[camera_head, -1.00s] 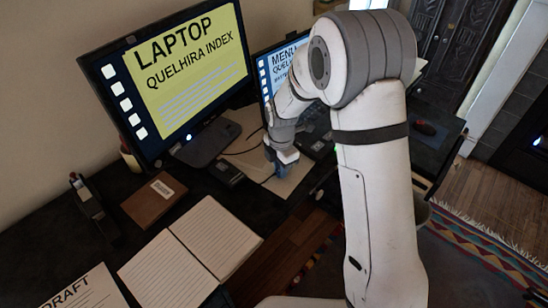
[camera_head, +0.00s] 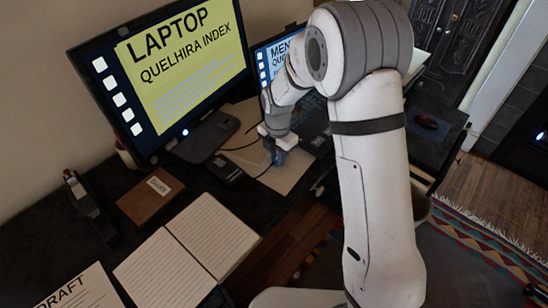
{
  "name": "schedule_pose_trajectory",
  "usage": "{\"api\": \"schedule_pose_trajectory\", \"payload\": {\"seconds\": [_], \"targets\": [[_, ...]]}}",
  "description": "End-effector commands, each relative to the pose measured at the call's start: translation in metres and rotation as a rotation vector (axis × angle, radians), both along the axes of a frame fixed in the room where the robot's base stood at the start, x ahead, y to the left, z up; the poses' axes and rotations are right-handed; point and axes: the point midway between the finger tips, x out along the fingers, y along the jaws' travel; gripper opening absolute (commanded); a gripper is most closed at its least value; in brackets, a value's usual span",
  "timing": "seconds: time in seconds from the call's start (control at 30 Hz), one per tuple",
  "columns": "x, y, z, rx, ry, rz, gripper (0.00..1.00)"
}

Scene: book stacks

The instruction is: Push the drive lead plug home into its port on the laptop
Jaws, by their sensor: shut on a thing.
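The laptop (camera_head: 276,55) stands at the back right of the desk, its screen partly hidden behind my arm. My gripper (camera_head: 278,157) is low over a pale sheet, close to the laptop's left side. It is shut, but what it holds is too small and covered to make out. A dark cable (camera_head: 240,148) runs across the sheet toward the gripper. The drive lead plug and the laptop's port cannot be made out, so I cannot tell whether plug and port touch.
A large monitor (camera_head: 165,75) stands left of the laptop. A small black box (camera_head: 226,168) lies left of the gripper. A brown box (camera_head: 150,194), an open notebook (camera_head: 188,255), a black stapler-like object (camera_head: 85,200) and a draft sheet (camera_head: 80,292) are nearer.

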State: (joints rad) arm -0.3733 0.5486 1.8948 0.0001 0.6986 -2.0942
Motion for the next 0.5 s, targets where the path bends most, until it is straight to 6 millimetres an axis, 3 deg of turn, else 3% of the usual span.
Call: {"api": "schedule_pose_trajectory", "payload": {"seconds": [0.5], "targets": [[0.031, -0.024, 0.0, 0.0, 0.0, 0.0, 0.0]]}}
